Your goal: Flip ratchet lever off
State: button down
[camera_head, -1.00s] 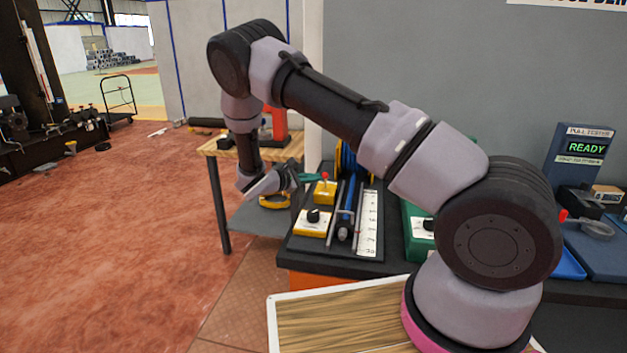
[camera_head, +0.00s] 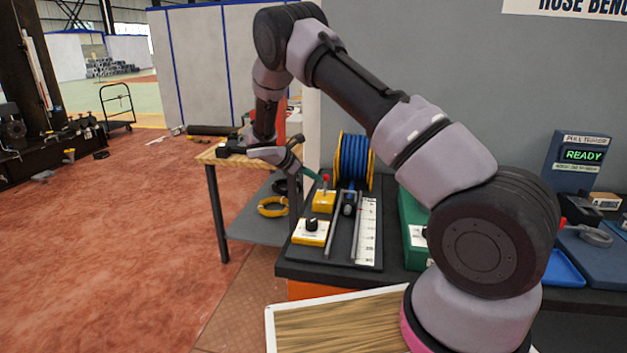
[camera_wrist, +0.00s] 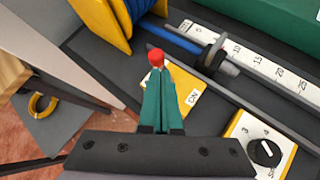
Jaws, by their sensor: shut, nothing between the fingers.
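The ratchet lever has a red knob (camera_head: 326,179) and stands on a small yellow box (camera_head: 323,203) at the back left of the dark fixture. In the wrist view the red knob (camera_wrist: 155,58) shows just beyond my fingertips, and an "ON" label (camera_wrist: 193,97) lies on the box. My gripper (camera_head: 310,172) has green fingers, which are shut and empty. In the wrist view the fingers (camera_wrist: 158,75) overlap the lever's shaft and part of the box. I cannot tell whether they touch the lever.
A blue hose spool (camera_head: 354,160) with yellow flanges stands behind the fixture. A white-topped dial box (camera_head: 310,233) is in front of the lever box. Rails and a ruler strip (camera_head: 367,230) lie to the right. A green box (camera_head: 412,225) stands further right.

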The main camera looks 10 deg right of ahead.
jog(key=shift+r, duration=0.85)
